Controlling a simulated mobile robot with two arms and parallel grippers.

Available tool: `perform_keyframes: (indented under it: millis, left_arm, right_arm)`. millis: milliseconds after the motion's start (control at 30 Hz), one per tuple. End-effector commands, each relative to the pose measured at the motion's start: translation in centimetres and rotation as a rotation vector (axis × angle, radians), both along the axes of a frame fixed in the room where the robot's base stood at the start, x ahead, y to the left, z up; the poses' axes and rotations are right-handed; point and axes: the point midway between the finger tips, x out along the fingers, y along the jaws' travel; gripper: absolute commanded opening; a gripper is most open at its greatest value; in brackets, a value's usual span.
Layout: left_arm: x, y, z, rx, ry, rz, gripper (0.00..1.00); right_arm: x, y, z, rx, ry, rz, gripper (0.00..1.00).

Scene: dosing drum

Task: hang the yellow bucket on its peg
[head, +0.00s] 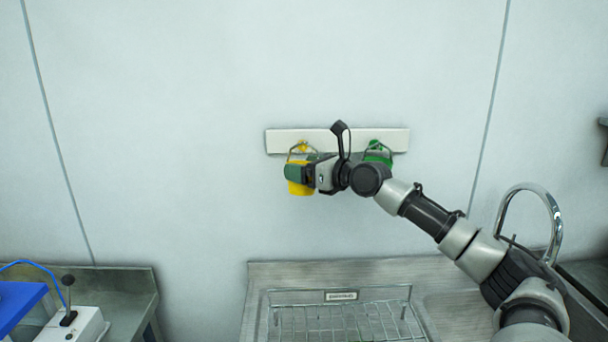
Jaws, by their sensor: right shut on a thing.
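The yellow bucket (300,188) is up at the white peg rail (337,134) on the wall. Its wire handle rises to the yellow peg (303,145); whether the handle is over the peg or only in front of it, I cannot tell. My right gripper (300,173) is at the bucket and shut on it, covering its upper part. The green bucket (379,157) is at the green peg (375,144) on the right, partly hidden behind my right arm. My left gripper is not in view.
Below the rail is a steel sink counter with a wire rack (345,320) and a labelled edge. A curved faucet (530,190) stands at the right. A blue object (18,305) and a white box with a lever (72,325) are at lower left. The wall around the rail is clear.

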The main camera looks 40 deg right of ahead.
Motion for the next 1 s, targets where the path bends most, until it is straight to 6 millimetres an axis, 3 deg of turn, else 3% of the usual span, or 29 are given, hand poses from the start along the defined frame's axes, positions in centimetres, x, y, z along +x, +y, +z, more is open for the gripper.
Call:
perform_keyframes:
  millis: [500,1000]
  left_arm:
    - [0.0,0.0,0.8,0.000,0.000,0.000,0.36]
    - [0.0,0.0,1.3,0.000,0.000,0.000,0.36]
  right_arm:
    - [2.2,-1.7,-0.5,0.003,0.001,0.003,0.54]
    - [2.4,-1.9,-1.0,0.000,0.000,0.003,0.54]
